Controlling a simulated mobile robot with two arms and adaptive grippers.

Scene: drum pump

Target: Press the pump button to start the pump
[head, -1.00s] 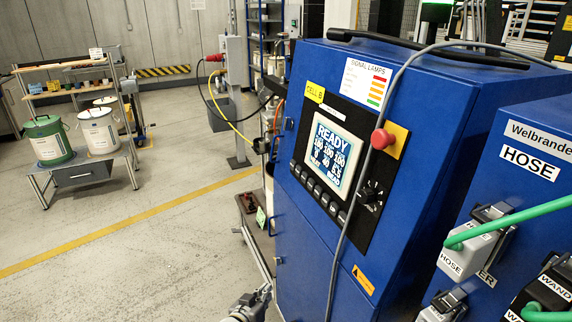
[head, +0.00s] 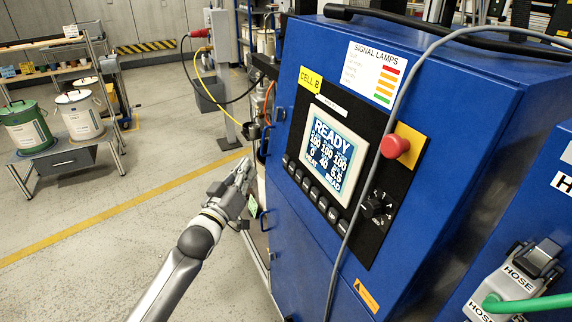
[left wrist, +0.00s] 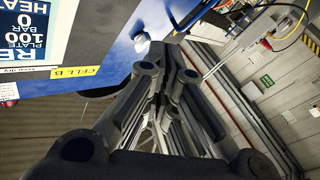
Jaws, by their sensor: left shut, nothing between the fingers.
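A blue cabinet (head: 440,120) carries a black control panel with a lit screen (head: 328,156) reading READY. A row of small dark buttons (head: 310,191) runs along the screen's lower edge; their labels are too small to read, so I cannot tell which one is the pump button. My left gripper (head: 243,168) is shut and empty, left of the panel and apart from the buttons. In the left wrist view my shut fingers (left wrist: 172,52) point past the cabinet's edge, with part of the screen (left wrist: 28,38) at upper left. My right gripper is not in view.
A grey cable (head: 372,165) hangs across the cabinet front. A green hose (head: 530,303) is at lower right. Open floor (head: 90,260) lies to the left.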

